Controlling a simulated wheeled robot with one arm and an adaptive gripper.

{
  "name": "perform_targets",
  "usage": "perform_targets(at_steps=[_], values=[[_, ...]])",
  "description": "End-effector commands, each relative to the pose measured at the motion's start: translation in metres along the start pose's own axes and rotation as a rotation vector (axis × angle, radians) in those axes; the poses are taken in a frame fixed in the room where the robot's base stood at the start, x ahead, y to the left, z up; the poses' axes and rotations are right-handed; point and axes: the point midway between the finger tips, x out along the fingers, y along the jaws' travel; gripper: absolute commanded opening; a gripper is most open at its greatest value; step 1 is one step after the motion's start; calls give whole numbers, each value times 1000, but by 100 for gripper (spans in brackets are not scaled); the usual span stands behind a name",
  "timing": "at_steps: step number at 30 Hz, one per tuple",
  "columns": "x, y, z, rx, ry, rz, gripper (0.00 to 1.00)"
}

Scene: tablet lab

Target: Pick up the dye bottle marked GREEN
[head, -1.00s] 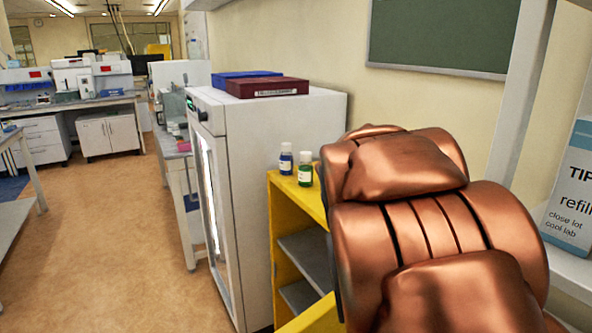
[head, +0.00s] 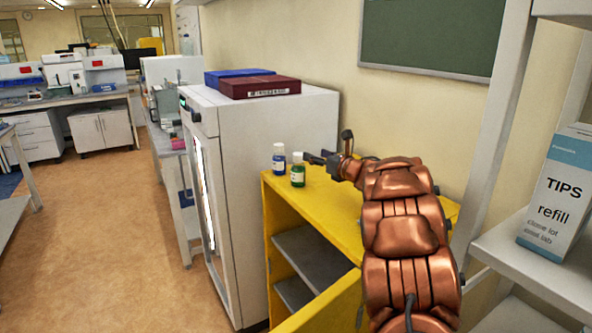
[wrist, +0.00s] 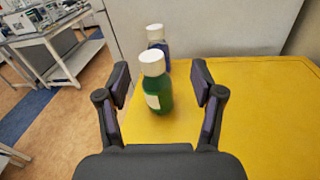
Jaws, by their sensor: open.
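The green dye bottle (head: 298,170) has a white cap and a white label and stands upright on top of the yellow cabinet (head: 340,210). In the wrist view the green bottle (wrist: 157,88) is centred between and just beyond my open fingers. A blue bottle (head: 279,158) with a white cap stands close behind it; in the wrist view the blue bottle (wrist: 156,36) is partly hidden by the green one. My gripper (head: 318,158) is to the right of the green bottle in the head view, open and empty. In the wrist view my gripper (wrist: 160,85) spans the bottle's width.
A tall white cabinet (head: 262,140) stands directly beside the yellow one, with a blue box (head: 238,77) and a dark red box (head: 260,87) on top. A tips box (head: 560,195) sits on the shelf at right. The yellow top's right part is clear.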

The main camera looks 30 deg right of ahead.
Motion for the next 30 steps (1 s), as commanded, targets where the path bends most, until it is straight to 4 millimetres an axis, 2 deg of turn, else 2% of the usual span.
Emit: perform_targets(at_steps=[3, 8, 15, 23, 30], values=[[-2, 3, -8, -66, -13, 68, 67], [1, 8, -9, -101, -23, 105, 67], [21, 9, -11, -99, -21, 104, 67], [32, 9, -10, -99, -23, 104, 67], [53, 9, -14, -98, -21, 104, 67]])
